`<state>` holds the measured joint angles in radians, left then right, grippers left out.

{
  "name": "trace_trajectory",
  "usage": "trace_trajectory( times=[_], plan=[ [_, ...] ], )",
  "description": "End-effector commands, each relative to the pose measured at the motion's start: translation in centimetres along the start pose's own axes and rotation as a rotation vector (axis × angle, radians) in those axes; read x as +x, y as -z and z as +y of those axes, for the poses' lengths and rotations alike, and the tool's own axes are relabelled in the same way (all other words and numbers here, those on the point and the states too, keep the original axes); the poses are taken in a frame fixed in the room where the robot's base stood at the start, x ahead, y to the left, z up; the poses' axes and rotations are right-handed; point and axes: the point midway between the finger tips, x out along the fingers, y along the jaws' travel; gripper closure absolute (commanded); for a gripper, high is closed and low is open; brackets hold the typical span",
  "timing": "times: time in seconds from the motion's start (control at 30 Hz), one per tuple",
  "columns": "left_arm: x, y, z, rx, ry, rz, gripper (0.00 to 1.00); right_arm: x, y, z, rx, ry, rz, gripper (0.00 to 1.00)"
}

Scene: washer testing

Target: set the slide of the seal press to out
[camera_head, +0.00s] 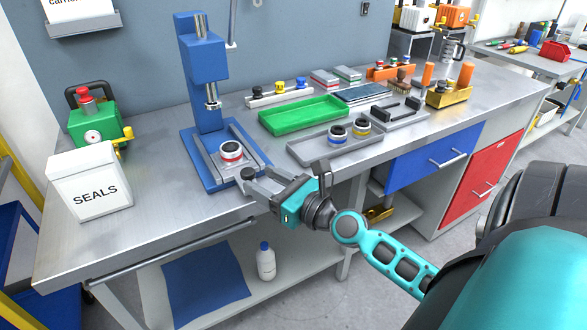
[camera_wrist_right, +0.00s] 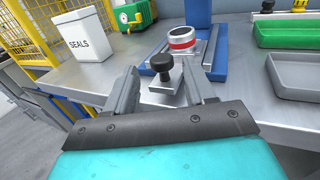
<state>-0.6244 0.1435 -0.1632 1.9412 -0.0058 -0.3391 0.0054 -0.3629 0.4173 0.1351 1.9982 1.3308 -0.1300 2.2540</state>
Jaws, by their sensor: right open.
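The blue seal press (camera_head: 203,62) stands on the steel bench at left centre. Its grey slide (camera_head: 222,161) lies on the blue base, carrying a white ring part with a red band (camera_head: 231,153). The slide's black knob (camera_wrist_right: 162,68) faces the bench's front edge. My right gripper (camera_wrist_right: 160,82) is open, with one finger on each side of the knob in the wrist view; I cannot tell whether either finger touches it. In the head view the right gripper (camera_head: 260,184) is at the slide's front end and partly hides it. My left gripper is not in view.
A white SEALS box (camera_head: 90,185) and a green device (camera_head: 92,130) stand left of the press. A green tray (camera_head: 303,115) and a grey tray (camera_head: 308,150) with banded parts lie to its right. The bench's front edge runs beneath my right gripper.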

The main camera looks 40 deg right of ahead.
Motion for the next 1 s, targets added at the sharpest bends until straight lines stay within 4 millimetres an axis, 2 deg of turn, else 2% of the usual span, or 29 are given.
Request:
trace_trajectory(
  times=[0.03,0.2,0.5,0.7,1.0],
  plan=[
    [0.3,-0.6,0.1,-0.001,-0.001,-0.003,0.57,-1.0,0.4,0.0,-0.001,-0.001,0.004,0.46],
    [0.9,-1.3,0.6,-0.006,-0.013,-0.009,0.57,-3.8,0.6,0.0,0.0,-0.001,0.003,0.46],
    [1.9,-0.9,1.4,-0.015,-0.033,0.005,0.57,-7.2,0.4,0.0,0.002,0.001,0.001,0.46],
    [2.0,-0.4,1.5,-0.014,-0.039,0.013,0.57,-8.0,0.1,0.0,0.002,0.0,0.0,0.46],
    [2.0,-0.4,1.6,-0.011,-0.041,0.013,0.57,-8.0,0.0,0.0,0.002,0.0,-0.001,0.46]
  ],
)
